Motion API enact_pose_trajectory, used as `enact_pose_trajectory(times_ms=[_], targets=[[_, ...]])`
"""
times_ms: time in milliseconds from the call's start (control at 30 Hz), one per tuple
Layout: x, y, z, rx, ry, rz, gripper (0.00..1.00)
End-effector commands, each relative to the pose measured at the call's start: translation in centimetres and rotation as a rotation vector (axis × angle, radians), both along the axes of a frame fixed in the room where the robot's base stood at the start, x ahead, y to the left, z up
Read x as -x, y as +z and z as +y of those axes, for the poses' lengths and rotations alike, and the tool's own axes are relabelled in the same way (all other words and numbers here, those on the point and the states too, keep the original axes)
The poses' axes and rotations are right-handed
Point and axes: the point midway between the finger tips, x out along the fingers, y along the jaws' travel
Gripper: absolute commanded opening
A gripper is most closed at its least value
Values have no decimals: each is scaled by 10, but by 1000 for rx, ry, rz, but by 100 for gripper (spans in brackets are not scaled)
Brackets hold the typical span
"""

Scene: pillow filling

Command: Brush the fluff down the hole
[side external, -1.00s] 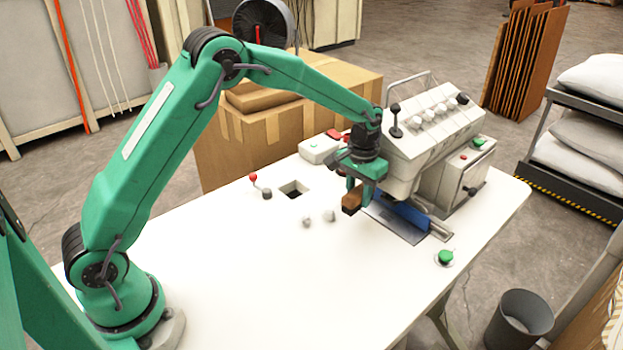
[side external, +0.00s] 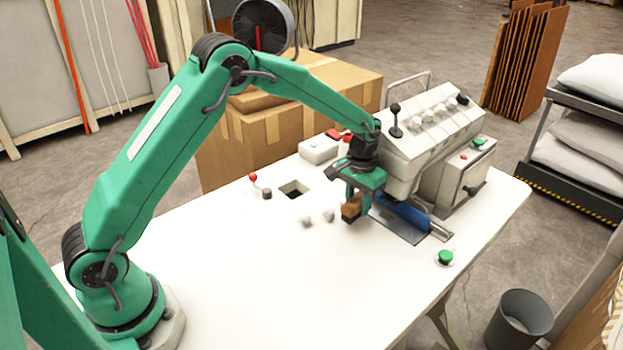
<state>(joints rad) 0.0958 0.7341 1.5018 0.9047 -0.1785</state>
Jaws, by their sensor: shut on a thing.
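My gripper (side external: 355,196) is shut on a brown brush (side external: 351,206) with dark bristles at its lower end. The brush is at or just above the white table; I cannot tell if it touches. Two small grey tufts of fluff lie on the table just left of the brush: one close to it (side external: 329,215) and one farther left (side external: 306,221). The square hole (side external: 293,189) is in the table top behind and to the left of the tufts. Its inside is dark.
A green button (side external: 446,257) sits near the right edge. The front table (side external: 270,280) is clear.

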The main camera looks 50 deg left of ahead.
Motion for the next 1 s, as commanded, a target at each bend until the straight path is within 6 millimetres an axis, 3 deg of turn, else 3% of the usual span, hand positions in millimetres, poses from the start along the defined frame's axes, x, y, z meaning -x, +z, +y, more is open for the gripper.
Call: enact_pose_trajectory(times_ms=[600, 1000], targets=[[0, -18, 0, 0, 0, 1, 9], [4, -18, 11, 0, 1, 1, 9]])
